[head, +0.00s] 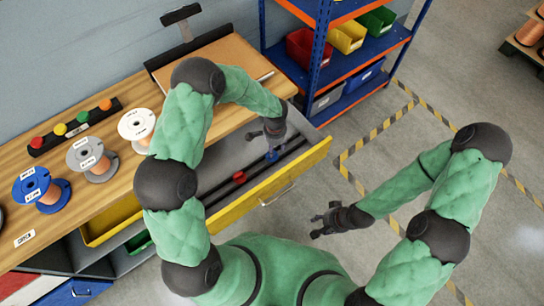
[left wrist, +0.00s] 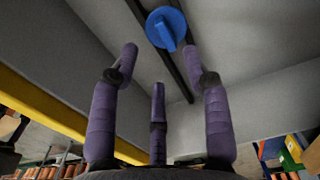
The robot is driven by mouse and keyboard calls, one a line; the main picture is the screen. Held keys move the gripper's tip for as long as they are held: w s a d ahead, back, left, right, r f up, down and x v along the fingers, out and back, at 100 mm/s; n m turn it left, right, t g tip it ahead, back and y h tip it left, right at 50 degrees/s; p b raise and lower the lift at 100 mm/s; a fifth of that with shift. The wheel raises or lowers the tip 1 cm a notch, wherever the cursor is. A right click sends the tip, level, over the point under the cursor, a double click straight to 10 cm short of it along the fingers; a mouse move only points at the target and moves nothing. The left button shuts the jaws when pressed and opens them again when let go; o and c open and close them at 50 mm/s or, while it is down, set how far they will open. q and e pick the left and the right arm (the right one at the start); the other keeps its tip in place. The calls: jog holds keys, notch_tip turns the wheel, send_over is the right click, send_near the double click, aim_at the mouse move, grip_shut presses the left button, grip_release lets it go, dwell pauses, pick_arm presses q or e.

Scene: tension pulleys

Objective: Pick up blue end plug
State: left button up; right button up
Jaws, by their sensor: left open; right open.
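The blue end plug (head: 272,157) sits in the open yellow-fronted drawer (head: 270,190), on dark rails along its floor. In the left wrist view the plug (left wrist: 166,28) shows a round blue disc with a raised bar, just beyond the fingertips. My left gripper (head: 268,132) is above the drawer, close to the plug. Its purple fingers are spread and empty in the left wrist view (left wrist: 160,72), and I see no contact. My right gripper (head: 328,221) is open and empty, outside the drawer at the lower right.
A red plug (head: 239,177) lies in the same drawer. The wooden bench (head: 120,165) holds a blue spool (head: 36,187), a grey spool (head: 90,158) and a white spool (head: 137,126). A shelf rack (head: 340,65) with coloured bins stands behind.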

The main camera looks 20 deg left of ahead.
pick_arm(q)
jog(key=f+b, duration=0.1)
jog(key=f, duration=0.1)
jog(key=a+f, duration=0.1)
jog(key=f, duration=0.1)
jog(key=shift+f+b, duration=0.1)
jog(key=shift+b, duration=0.3)
jog(key=shift+d+f, duration=0.1)
jog(key=shift+f, duration=0.35)
jog(key=shift+r, duration=0.1)
jog(key=c, duration=1)
